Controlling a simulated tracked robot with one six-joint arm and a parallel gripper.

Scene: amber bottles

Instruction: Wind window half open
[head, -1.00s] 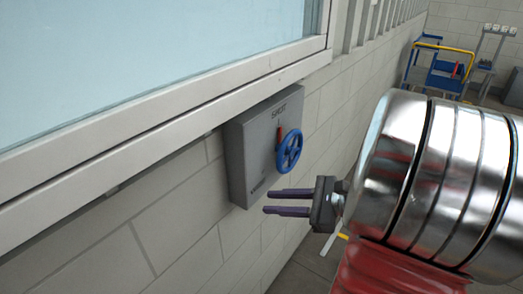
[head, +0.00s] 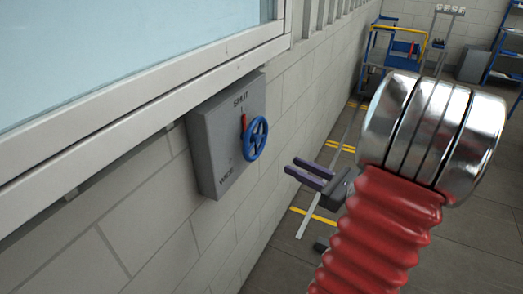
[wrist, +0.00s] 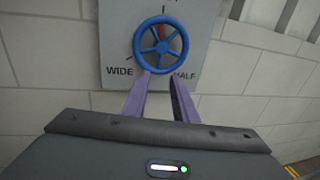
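A blue handwheel (head: 255,138) is mounted on a grey wall box (head: 208,150) below the window (head: 120,50). A red pointer (head: 244,122) behind the wheel points up toward the word SHUT. In the wrist view the wheel (wrist: 164,46) is at the top centre, with WIDE at its lower left and HALF at its lower right. My gripper (head: 298,170) has purple fingers that stand apart with nothing between them. In the head view it is to the right of the wheel and below it. In the wrist view its fingertips (wrist: 161,77) appear just below the wheel's rim; contact is not visible.
The block wall (head: 150,225) runs along the left, and the window's sill (head: 130,130) juts out above the box. The floor (head: 270,270) to the right of the wall is open, with yellow markings. A blue cart (head: 385,60) and shelving stand far back.

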